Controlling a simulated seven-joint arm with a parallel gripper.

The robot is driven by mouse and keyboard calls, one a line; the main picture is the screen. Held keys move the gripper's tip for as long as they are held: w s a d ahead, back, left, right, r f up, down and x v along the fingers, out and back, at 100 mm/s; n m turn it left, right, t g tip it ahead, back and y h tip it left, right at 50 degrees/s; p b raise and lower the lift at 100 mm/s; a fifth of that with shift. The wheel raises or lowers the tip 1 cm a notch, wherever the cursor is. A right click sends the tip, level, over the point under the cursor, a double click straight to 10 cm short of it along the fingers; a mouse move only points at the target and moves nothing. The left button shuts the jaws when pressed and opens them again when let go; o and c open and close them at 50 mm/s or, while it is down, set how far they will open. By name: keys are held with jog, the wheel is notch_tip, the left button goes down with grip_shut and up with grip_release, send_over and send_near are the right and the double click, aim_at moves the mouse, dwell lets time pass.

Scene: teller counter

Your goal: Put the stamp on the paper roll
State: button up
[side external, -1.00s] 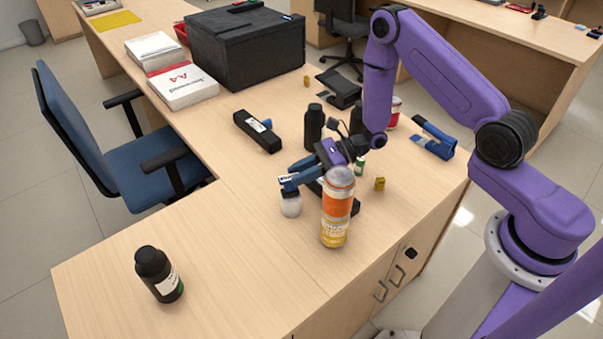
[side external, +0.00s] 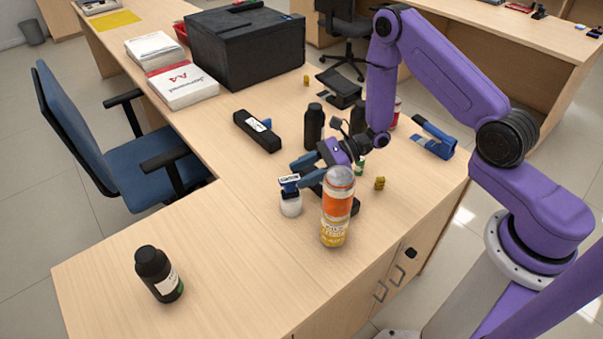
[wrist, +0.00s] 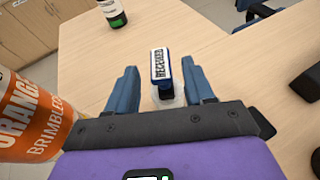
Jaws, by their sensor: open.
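The stamp (side external: 289,183) is small and blue with a white "RECEIVED" label. It sits upright on top of the white paper roll (side external: 291,205) near the middle of the counter. In the wrist view the stamp (wrist: 160,65) stands between and just ahead of my fingers, with the pale roll (wrist: 170,101) partly hidden beneath it. My gripper (side external: 299,175) is open, to the right of the stamp in the side view. In the wrist view my gripper (wrist: 160,70) shows a gap on both sides of the stamp, and nothing is held.
An orange drink bottle (side external: 336,215) stands close beside my gripper; it also shows in the wrist view (wrist: 35,115). The counter's front left is clear except one black bottle (side external: 158,274).

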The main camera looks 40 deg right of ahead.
jog(key=v, duration=1.1)
jog(key=shift+f, duration=0.1)
